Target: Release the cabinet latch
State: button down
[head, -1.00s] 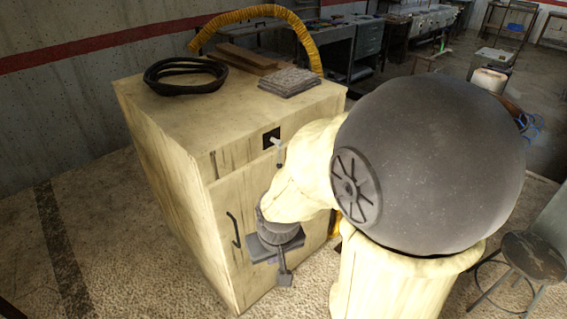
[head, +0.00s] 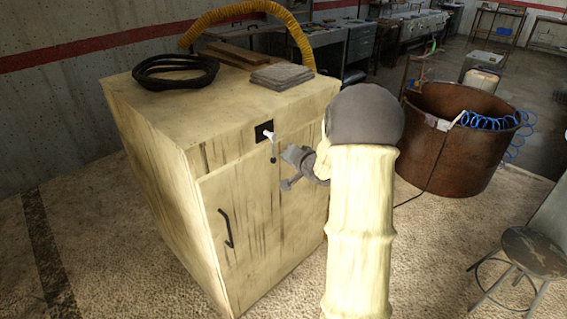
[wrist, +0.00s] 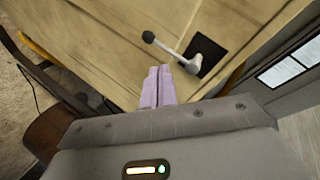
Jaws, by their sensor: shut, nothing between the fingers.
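The latch is a light lever with a dark knob (head: 273,147) on a black plate (head: 264,131), on the upper front of the cream cabinet (head: 212,165). The lever hangs down from the plate. In the wrist view the lever (wrist: 165,48) runs up and left from the black plate (wrist: 212,50) to its dark knob. My gripper (head: 287,185) is just right of and below the lever. In the wrist view its lilac fingers (wrist: 159,72) are together and empty, with tips close to the lever. I cannot tell whether they touch it.
A dark door handle (head: 227,228) is lower on the cabinet front. A rusty tub (head: 455,150) and a stool (head: 538,255) stand to the right.

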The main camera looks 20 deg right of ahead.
aim_at(273, 149)
jog(key=s+d+f+m+t+y+b, duration=0.1)
jog(key=d+f+m+t+y+b, duration=0.2)
jog(key=d+y, duration=0.3)
jog(key=d+f, duration=0.1)
jog(key=d, duration=0.2)
jog(key=shift+d+f+m+y, duration=0.3)
jog(key=shift+d+f+m, duration=0.05)
jog(key=shift+m, duration=0.05)
jog(key=shift+w, duration=0.1)
jog(key=p+x, duration=0.1)
jog(key=x, duration=0.9)
jog(key=shift+r, duration=0.15)
jog(key=a, duration=0.4)
jog(key=shift+s, duration=0.4)
